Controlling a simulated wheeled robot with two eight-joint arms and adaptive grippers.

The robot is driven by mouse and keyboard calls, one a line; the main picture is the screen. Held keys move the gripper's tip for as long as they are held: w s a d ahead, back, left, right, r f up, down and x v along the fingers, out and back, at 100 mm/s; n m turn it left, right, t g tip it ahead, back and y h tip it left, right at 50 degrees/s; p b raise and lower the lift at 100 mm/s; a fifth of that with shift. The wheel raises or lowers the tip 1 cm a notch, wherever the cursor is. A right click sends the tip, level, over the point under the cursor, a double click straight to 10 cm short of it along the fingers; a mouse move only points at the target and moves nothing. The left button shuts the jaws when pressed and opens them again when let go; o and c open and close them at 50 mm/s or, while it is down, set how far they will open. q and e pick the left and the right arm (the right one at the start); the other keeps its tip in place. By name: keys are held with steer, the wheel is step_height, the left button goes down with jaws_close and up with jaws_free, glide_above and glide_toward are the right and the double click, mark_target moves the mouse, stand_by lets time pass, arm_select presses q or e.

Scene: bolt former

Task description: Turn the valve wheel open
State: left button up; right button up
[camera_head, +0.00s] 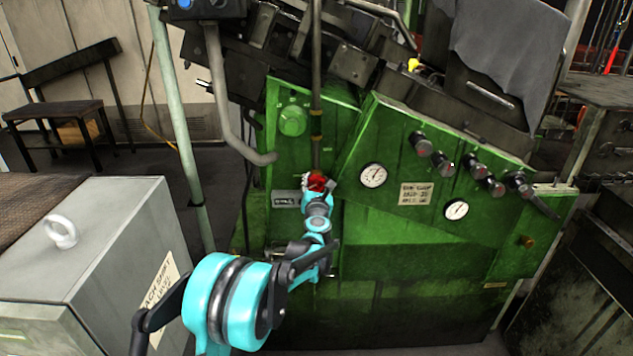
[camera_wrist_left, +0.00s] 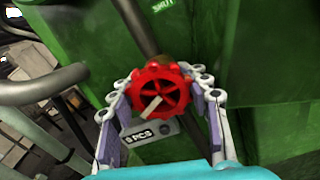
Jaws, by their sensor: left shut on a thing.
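The valve wheel (camera_wrist_left: 160,90) is a small red spoked handwheel on the front of the green machine. In the head view the red wheel (camera_head: 317,181) shows just beyond the end of my left arm, partly covered by the gripper. My left gripper (camera_wrist_left: 163,107) has one finger on each side of the wheel in the wrist view and is shut on it. In the head view the left gripper (camera_head: 317,190) is small and its fingers are hard to make out. My right gripper is not in view.
The green machine (camera_head: 420,240) carries gauges, several dark knobs and a grey pipe (camera_head: 235,135) left of the wheel. A grey cabinet (camera_head: 110,240) with a ring on top stands at the left. A label plate (camera_wrist_left: 150,132) sits below the wheel.

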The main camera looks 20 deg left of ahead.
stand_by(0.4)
arm_select(q)
steer(key=o, duration=1)
steer(key=shift+c, duration=0.2)
